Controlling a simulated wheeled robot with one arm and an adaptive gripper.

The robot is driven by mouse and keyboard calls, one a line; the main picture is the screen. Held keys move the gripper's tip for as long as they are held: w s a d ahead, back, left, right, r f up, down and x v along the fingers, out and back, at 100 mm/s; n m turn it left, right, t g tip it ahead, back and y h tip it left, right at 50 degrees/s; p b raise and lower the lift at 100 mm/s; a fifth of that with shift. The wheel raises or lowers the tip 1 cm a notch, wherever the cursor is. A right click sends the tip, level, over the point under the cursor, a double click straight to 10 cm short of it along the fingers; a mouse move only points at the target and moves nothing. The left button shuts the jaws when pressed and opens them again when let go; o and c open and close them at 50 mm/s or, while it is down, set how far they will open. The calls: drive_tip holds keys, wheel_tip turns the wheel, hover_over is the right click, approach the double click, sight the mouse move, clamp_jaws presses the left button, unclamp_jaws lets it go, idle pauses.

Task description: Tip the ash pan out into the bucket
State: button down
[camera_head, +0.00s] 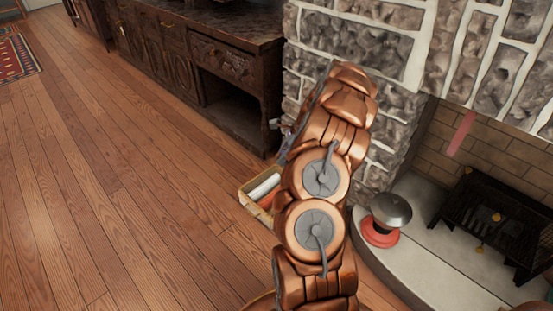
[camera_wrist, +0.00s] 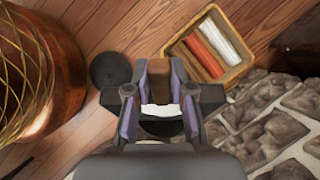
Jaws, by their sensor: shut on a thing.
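My gripper (camera_wrist: 165,92) shows in the wrist view, its purple-padded fingers shut on a brown part (camera_wrist: 178,73). Only a little of the held thing shows, so I cannot tell whether it is the ash pan. A white patch and a dark curved part show lower between the fingers. In the head view my copper arm hides most of the gripper. A large round copper vessel with a gold lattice (camera_wrist: 38,60) stands at the left of the wrist view; I cannot tell whether it is the bucket. I cannot make out an ash pan elsewhere.
A wooden box (camera_head: 246,197) with white and red rolls stands on the floor beside my arm. A pot-like grey thing with a red base (camera_head: 381,237) and a black grate (camera_head: 495,212) are on the hearth (camera_head: 425,262). The wooden floor at left is clear.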

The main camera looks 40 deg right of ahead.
drive_tip(key=s+d+r+t+y+b, duration=0.1)
drive_tip(key=s+d+r+t+y, duration=0.1)
drive_tip(key=s+d, duration=0.3)
drive_tip(key=shift+d+r+y, duration=0.3)
drive_tip(key=shift+d+r, duration=0.1)
drive_tip(key=shift+d, duration=0.4)
drive_tip(key=shift+s, duration=0.1)
idle(2.5)
